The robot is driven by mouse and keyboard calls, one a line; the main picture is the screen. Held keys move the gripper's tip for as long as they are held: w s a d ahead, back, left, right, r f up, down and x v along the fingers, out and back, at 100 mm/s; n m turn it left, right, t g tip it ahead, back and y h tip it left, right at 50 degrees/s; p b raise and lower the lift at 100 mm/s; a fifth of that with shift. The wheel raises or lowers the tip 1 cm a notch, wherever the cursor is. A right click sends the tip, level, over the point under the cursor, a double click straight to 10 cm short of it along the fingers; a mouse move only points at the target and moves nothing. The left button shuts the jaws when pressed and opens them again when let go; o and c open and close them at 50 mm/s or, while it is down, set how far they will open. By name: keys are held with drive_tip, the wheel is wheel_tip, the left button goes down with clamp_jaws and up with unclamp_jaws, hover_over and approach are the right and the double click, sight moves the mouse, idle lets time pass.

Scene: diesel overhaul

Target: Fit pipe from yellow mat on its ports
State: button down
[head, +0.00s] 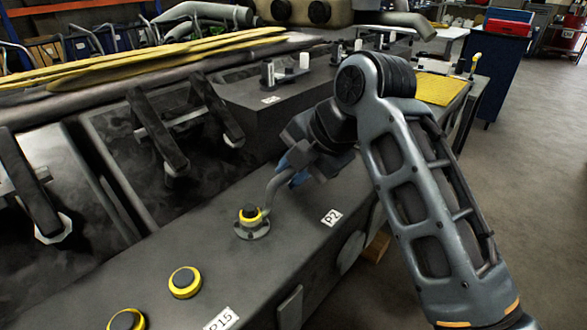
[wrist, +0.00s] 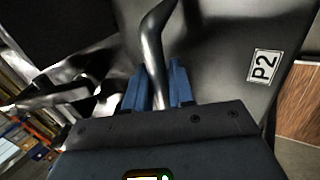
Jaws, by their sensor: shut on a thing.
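My gripper (head: 297,178) has blue fingers and is shut on a grey bent metal pipe (head: 274,188). The wrist view shows the pipe (wrist: 153,48) rising from between the two fingers (wrist: 157,85). In the head view the pipe's lower end reaches a grey round flange (head: 252,231) on the dark engine block, left of the P2 label (head: 331,217). A dark cap with a yellow ring (head: 250,213) shows at that flange. I cannot tell whether the pipe is seated or just in front. Its other end is hidden by my gripper. The yellow mat (head: 440,90) lies behind my arm.
Two yellow-ringed dark caps (head: 184,282) (head: 127,320) sit on the block near the P15 label (head: 221,319). Dark rocker-like levers (head: 157,133) stand at the left. Small upright cylinders (head: 304,61) stand on a raised block at the back. Open floor (head: 530,190) lies at right.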

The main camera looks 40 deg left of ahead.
idle(0.4)
drive_tip(key=c, duration=0.9)
unclamp_jaws()
drive_tip(key=shift+f, duration=0.1)
drive_tip(key=shift+b+v, duration=0.35)
drive_tip(key=shift+v, duration=3.6)
